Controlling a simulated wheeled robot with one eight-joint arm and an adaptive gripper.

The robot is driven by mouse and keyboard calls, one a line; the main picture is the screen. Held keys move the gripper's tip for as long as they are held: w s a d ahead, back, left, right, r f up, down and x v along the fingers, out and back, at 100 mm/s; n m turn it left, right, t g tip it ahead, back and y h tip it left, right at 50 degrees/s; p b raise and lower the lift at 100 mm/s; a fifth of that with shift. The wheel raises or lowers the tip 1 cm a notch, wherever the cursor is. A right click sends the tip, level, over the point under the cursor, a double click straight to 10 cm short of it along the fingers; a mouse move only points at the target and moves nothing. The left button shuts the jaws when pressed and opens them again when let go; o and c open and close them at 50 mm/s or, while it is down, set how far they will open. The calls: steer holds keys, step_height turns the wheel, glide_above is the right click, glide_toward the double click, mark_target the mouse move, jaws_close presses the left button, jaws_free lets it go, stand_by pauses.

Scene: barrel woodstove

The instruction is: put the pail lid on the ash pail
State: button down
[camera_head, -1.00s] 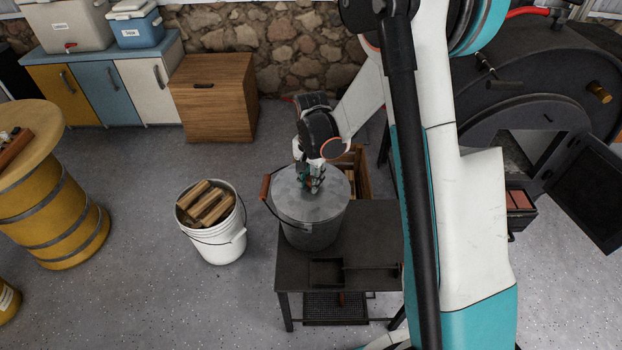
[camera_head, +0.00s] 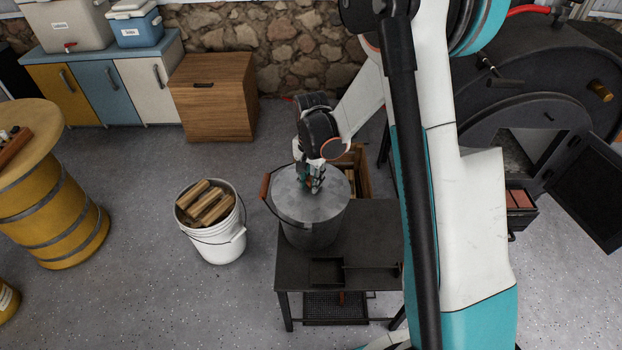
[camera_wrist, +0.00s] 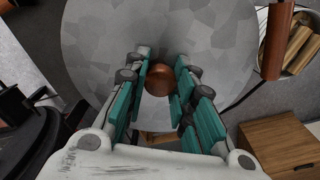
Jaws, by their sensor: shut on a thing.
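The ash pail (camera_head: 309,232) is a grey metal bucket with a wire handle and wooden grip, standing on a dark low table (camera_head: 375,235). The round grey pail lid (camera_head: 325,207) lies over the pail's mouth and looks level; whether it is fully seated I cannot tell. In the wrist view the lid (camera_wrist: 215,40) fills the upper middle, with a round copper-brown knob (camera_wrist: 159,79). My gripper (camera_head: 311,187) points down over the lid's middle. In the wrist view its teal-padded fingers (camera_wrist: 160,97) are on both sides of the knob, shut on it.
A white bucket of split wood (camera_head: 215,240) stands on the floor left of the table. A shovel-like tool (camera_head: 330,271) lies at the table's front. The black barrel stove (camera_head: 530,75) with its door open is at right. A wooden crate (camera_head: 358,172) sits behind the table.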

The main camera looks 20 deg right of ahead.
stand_by(0.3)
steer(key=c, duration=1)
jaws_free()
steer(key=shift+o, duration=0.2)
steer(key=shift+r+p, duration=2.15)
steer(key=shift+r, duration=1.35)
